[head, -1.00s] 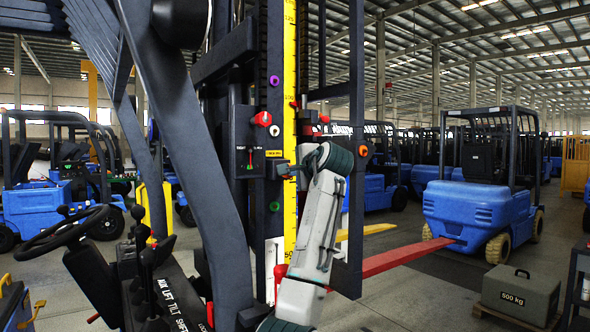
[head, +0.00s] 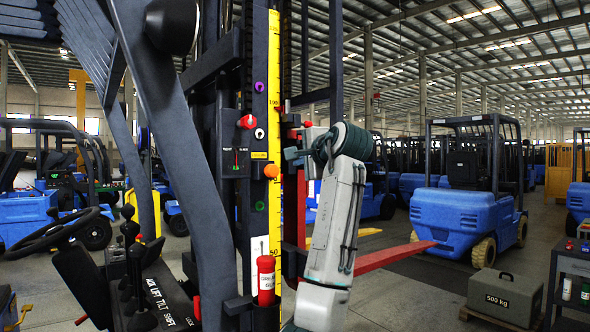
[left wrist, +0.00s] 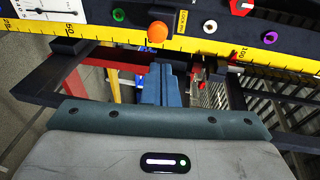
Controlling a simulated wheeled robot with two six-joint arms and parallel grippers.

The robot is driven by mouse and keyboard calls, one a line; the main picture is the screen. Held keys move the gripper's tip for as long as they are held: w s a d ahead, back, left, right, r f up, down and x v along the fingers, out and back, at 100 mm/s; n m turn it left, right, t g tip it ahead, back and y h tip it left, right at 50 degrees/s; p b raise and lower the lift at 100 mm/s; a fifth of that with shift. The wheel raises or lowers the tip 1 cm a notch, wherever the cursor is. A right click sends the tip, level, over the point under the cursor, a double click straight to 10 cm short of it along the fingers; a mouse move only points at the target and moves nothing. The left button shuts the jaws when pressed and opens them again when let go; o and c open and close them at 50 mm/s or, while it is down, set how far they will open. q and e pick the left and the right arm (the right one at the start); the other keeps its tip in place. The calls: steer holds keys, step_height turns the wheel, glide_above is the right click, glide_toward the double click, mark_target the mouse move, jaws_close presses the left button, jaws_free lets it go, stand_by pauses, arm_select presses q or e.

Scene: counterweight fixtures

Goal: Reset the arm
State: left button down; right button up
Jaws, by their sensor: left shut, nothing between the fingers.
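My left arm rises from the bottom centre of the head view. Its gripper (head: 292,153) is shut and empty, just right of the mast's yellow scale (head: 274,110). The gripper also shows in the left wrist view (left wrist: 168,85), pointing away from the camera. An orange knob (head: 271,171) sits on the mast, left of the gripper and apart from it in the picture. The orange knob also shows in the left wrist view (left wrist: 157,32). My right gripper is not in view.
A red knob (head: 247,121) and a purple ring (head: 259,87) sit on the mast. A red canister (head: 266,279) stands low beside it. A red fork (head: 393,256) extends right. A 500 kg block (head: 505,297) and a blue forklift (head: 455,215) stand at right.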

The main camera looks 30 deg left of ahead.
arm_select(q)
steer(key=shift+w+a+f, duration=0.15)
steer(key=shift+w+a, duration=0.05)
steer(key=shift+d, duration=0.1)
